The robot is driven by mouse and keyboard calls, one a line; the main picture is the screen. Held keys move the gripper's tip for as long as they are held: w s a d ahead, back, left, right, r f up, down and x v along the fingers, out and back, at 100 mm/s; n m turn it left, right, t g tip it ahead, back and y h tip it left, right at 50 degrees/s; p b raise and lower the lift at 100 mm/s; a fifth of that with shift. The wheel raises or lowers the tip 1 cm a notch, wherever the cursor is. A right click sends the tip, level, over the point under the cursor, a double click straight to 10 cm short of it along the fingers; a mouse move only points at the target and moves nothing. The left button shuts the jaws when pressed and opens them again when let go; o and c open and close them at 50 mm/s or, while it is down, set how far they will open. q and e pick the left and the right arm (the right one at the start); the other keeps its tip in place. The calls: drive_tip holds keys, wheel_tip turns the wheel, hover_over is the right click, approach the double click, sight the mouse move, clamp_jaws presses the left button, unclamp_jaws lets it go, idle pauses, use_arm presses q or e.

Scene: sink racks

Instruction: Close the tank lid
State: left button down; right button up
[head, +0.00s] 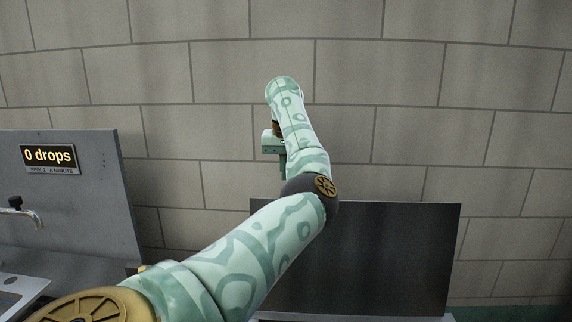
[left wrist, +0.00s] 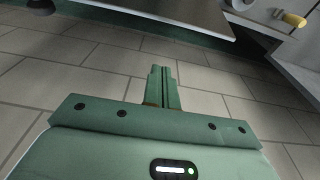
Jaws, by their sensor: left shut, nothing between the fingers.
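A dark flat panel (head: 400,260), which looks like the raised tank lid, stands upright in front of the block wall at lower center right in the head view. The tank body below it is mostly out of frame. My left arm crosses in front of the panel's left part. My left gripper (head: 283,165) is above the panel's top left corner, mostly hidden behind the forearm. In the left wrist view its two green fingers (left wrist: 162,88) are shut together with nothing between them. A grey panel edge shows at the top there; I cannot tell whether it is the lid. My right gripper is not in view.
A grey sink back panel (head: 95,185) with a "0 drops" sign (head: 50,157) and a tap (head: 16,204) stands at left. The block wall (head: 400,100) closes off the back. A yellow-handled fitting (left wrist: 292,19) shows at top right in the left wrist view.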

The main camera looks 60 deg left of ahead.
use_arm(q)
drive_tip(key=f, duration=0.1)
drive_tip(key=s+d+f, duration=0.1)
drive_tip(key=s+d+f+p, duration=0.1)
drive_tip(key=f, duration=0.1)
drive_tip(key=shift+d+f, duration=0.1)
drive_tip(key=shift+d, duration=0.1)
idle(0.4)
